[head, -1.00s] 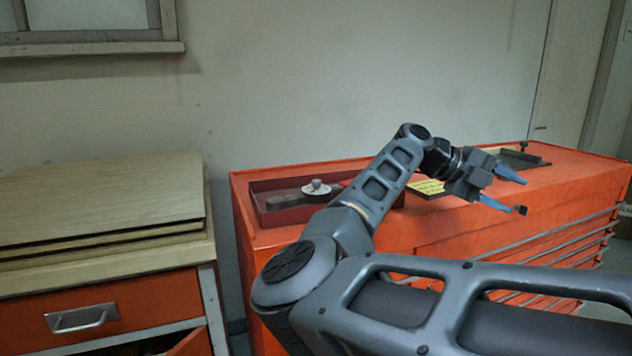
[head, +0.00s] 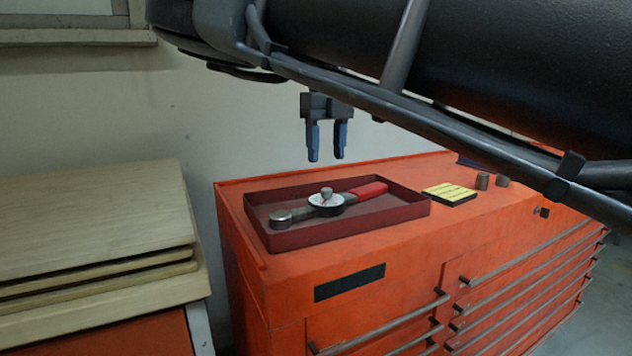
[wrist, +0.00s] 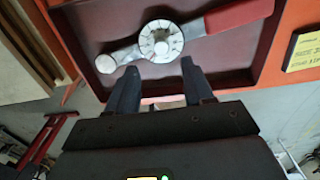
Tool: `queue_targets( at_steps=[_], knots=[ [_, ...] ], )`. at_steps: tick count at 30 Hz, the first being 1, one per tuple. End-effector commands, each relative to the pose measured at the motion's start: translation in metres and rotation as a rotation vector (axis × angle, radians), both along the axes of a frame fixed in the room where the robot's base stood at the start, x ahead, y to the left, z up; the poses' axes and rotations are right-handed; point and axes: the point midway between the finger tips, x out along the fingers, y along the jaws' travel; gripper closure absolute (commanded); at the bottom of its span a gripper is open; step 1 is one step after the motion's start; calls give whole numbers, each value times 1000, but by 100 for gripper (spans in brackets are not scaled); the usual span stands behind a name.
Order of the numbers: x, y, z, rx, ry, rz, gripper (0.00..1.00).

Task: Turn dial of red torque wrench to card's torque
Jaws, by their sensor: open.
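The torque wrench (head: 283,216) lies in a dark red tray (head: 300,236) on the orange tool cabinet. It has a grey head at the left, a white round dial (head: 327,203) with a grey knob, and a red handle (head: 369,191). The yellow card (head: 449,193) lies to the right of the tray; its writing is too small to read. My gripper (head: 327,160) points down above the tray, open and empty, its blue fingers apart. In the wrist view, the dial (wrist: 161,41) shows just beyond and between my fingertips (wrist: 159,68), with no visible contact.
The tray's raised walls surround the wrench. Stacked wooden boards (head: 90,225) lie on a bench at the left. My arm crosses the upper right of the head view.

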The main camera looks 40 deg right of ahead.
Motion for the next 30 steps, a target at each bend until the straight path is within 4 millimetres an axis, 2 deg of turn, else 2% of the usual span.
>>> queue_targets(
  at_steps=[5, 16, 19, 26, 30],
  knots=[
    [-1, 0, -16, -1, 3, -2, 48],
    [-1, -1, -69, -2, 4, -2, 48],
    [-1, -1, -75, -3, 4, -2, 48],
    [-1, -1, -76, -3, 3, -3, 48],
    [-1, -1, -76, -3, 3, -3, 62]
  ],
)
